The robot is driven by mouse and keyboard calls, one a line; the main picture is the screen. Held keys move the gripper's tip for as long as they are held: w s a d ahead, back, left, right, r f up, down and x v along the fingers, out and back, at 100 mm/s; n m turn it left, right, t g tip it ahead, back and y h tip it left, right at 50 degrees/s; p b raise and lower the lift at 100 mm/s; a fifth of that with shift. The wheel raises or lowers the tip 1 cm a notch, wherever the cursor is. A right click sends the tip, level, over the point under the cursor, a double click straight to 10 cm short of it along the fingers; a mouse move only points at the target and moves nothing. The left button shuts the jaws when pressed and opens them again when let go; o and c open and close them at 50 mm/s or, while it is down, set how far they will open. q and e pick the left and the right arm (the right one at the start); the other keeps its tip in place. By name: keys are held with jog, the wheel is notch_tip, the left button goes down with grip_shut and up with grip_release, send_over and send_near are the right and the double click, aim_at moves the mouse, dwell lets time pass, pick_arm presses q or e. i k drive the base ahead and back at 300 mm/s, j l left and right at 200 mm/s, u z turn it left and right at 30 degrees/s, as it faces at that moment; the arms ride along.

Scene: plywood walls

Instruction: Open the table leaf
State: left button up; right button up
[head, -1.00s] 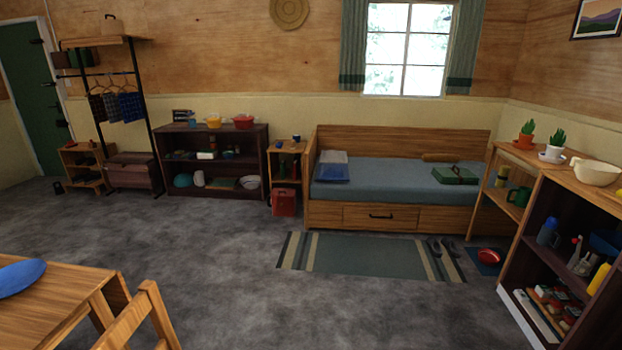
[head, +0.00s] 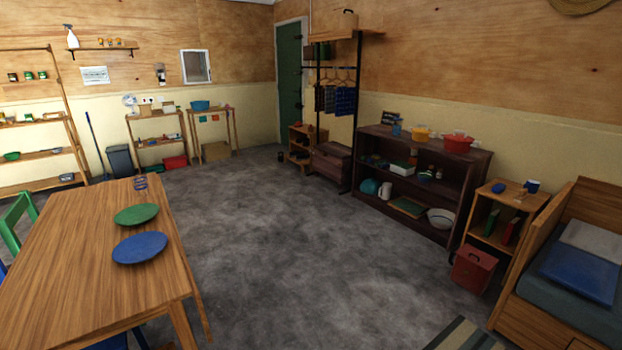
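The wooden table (head: 90,265) stands at the lower left of the head view. Along its right long side a narrow wooden panel (head: 187,262) hangs down steeply from the top; it looks like the leaf, folded down. A table leg (head: 183,325) shows below the near right corner. A green plate (head: 136,214) and a blue plate (head: 139,247) lie on the tabletop near that side. Neither of my grippers is in view.
A green chair (head: 17,220) stands at the table's left. Grey floor (head: 290,250) is clear right of the table, up to the dark shelf (head: 410,185), red box (head: 473,270) and bed (head: 575,275).

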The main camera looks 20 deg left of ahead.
aim_at(196, 297)
jog(key=i+l+u, duration=0.2)
jog(key=u, duration=0.25)
jog(key=i+l+u, duration=0.3)
jog(key=u, duration=0.15)
jog(key=i+l+u, duration=0.25)
jog(key=l+u, duration=0.2)
jog(key=i+l+u, duration=0.15)
jog(key=l+u, duration=0.2)
jog(key=u, duration=0.15)
jog(key=i+l+u, duration=0.1)
jog(key=l+u, duration=0.35)
jog(key=i+l, duration=0.8)
